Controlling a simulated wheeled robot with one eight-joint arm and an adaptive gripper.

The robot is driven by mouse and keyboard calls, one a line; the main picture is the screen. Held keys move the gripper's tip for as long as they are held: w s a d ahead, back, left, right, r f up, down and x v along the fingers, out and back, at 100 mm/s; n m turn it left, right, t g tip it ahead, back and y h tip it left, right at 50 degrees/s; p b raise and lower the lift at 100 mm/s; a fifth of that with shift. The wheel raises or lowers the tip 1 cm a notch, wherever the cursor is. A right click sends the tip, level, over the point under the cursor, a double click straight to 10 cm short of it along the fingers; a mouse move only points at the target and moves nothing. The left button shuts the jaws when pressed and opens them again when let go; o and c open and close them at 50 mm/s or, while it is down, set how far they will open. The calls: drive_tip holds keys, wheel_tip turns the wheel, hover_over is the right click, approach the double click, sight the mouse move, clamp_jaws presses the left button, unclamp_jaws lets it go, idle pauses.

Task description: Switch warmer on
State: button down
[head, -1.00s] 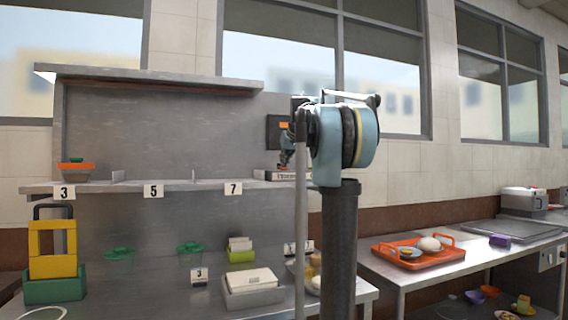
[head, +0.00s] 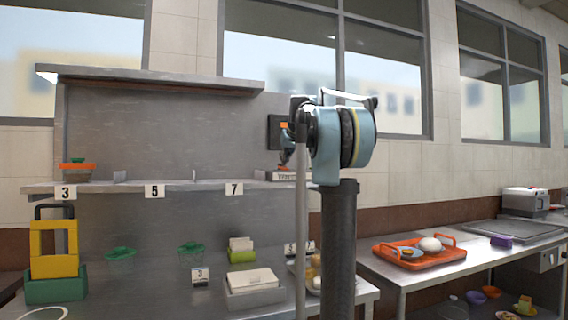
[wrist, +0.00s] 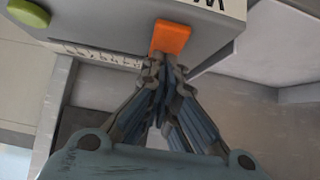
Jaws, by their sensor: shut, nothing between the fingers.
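In the wrist view a pale grey box, the warmer housing (wrist: 110,28), fills the top, with part of a dark letter "W" at its upper edge. In the head view my gripper (head: 286,160) is just above a small lettered box (head: 284,175) on the shelf, partly hidden by my arm.
An orange tray (head: 415,259) with items stands on the right counter.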

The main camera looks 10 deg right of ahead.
sight(284, 167)
drive_tip(key=r, duration=0.3)
drive_tip(key=shift+s+r, duration=0.3)
drive_tip(key=shift+r, duration=0.1)
drive_tip(key=f+v, duration=0.1)
drive_tip(key=v, duration=0.9)
drive_tip(key=shift+s+d, duration=0.15)
drive_tip(key=shift+s, duration=0.2)
